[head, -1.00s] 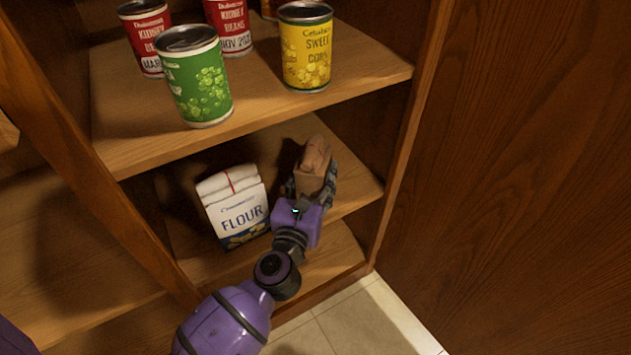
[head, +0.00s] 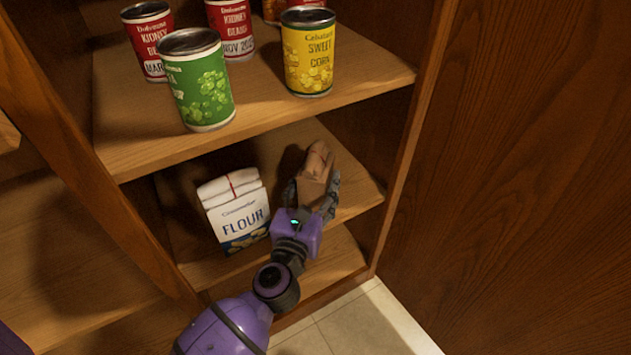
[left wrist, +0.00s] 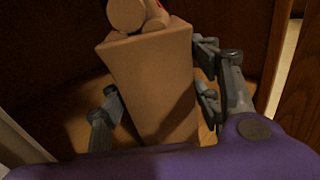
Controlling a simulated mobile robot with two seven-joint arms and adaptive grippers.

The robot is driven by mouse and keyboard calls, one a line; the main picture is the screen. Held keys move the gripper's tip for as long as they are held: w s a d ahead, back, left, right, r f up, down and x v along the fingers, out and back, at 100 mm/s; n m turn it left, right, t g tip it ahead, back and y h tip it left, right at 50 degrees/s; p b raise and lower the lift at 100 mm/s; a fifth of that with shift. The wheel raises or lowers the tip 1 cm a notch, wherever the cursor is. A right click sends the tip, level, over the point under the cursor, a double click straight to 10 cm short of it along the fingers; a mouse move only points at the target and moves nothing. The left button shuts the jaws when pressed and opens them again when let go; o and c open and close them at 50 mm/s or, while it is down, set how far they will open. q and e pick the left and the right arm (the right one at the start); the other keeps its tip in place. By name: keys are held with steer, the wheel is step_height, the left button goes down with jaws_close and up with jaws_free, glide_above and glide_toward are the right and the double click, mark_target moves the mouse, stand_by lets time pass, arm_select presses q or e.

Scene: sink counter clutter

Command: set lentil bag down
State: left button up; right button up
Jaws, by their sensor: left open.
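The lentil bag, a brown paper bag with a rolled top (head: 314,182), is upright on the lower cabinet shelf (head: 350,190), right of the flour. It also shows in the left wrist view (left wrist: 155,80), where its base looks to be at the shelf. My left gripper (head: 312,200) is open, with its fingers on either side of the bag. In the wrist view a gap shows by the left finger; whether the right finger touches the bag I cannot tell. The bag's front label is not visible. My right gripper is not in view.
A white flour bag (head: 238,212) stands close to the left of my gripper. The upper shelf (head: 260,105) overhangs behind, holding a green can (head: 198,80), a yellow sweet corn can (head: 308,55) and red kidney bean cans (head: 148,40). A wooden panel (head: 520,180) is at right.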

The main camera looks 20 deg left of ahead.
arm_select(q)
steer(key=s+d, duration=0.1)
steer(key=s, duration=0.9)
steer(key=shift+s+d, duration=0.15)
steer(key=shift+s, duration=0.25)
steer(key=shift+r, duration=0.1)
